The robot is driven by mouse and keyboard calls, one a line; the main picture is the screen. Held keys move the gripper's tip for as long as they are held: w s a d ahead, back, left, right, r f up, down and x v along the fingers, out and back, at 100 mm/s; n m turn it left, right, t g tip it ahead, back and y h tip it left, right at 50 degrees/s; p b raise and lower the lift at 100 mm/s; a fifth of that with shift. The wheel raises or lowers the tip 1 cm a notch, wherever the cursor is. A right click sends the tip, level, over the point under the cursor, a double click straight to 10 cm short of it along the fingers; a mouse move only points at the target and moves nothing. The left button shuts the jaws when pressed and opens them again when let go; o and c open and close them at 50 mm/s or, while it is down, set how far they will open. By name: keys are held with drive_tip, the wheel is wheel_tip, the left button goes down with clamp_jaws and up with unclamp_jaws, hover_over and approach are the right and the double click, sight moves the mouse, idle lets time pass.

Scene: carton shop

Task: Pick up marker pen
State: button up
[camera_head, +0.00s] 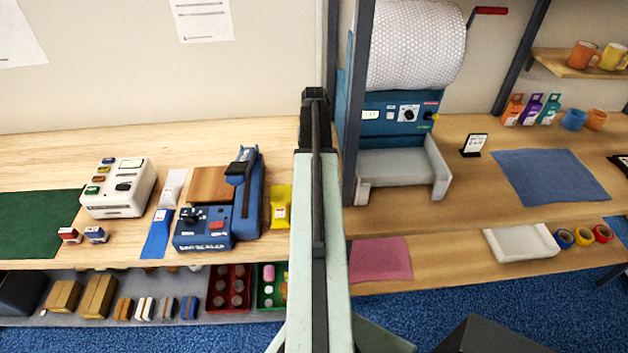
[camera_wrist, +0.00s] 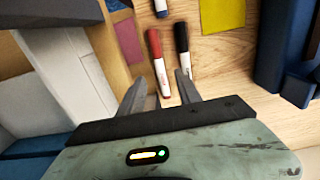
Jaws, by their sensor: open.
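Three marker pens lie on the wooden bench in the wrist view. A red-capped pen (camera_wrist: 155,52) with a white barrel is in the middle, its lower end between my finger tips. A black-capped pen (camera_wrist: 182,45) lies just right of it, its white end close to the right finger tip. A blue pen (camera_wrist: 161,9) is partly cut off at the top edge. My gripper (camera_wrist: 161,80) is open, with no pen visibly held. Its height above the bench is hard to tell. In the head view my arm hides the pens.
A blue sealer (camera_head: 218,212) and yellow pouch (camera_head: 280,207) stand left of my arm. Right of it is a bubble-wrap dispenser (camera_head: 396,113) with a grey tray. A pink mat (camera_head: 380,259) lies on the lower bench front. The blue mat (camera_head: 550,176) is bare.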

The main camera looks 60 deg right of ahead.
wheel_tip(320, 180, down, 5)
drive_tip(key=b, duration=0.5)
drive_tip(key=shift+w+d+f, duration=0.1)
drive_tip(key=shift+d+f, duration=0.05)
drive_tip(key=shift+r, duration=0.2)
drive_tip(key=shift+c, duration=0.3)
clamp_jaws()
drive_tip(key=shift+r+p, duration=0.1)
drive_tip(key=shift+p, duration=0.2)
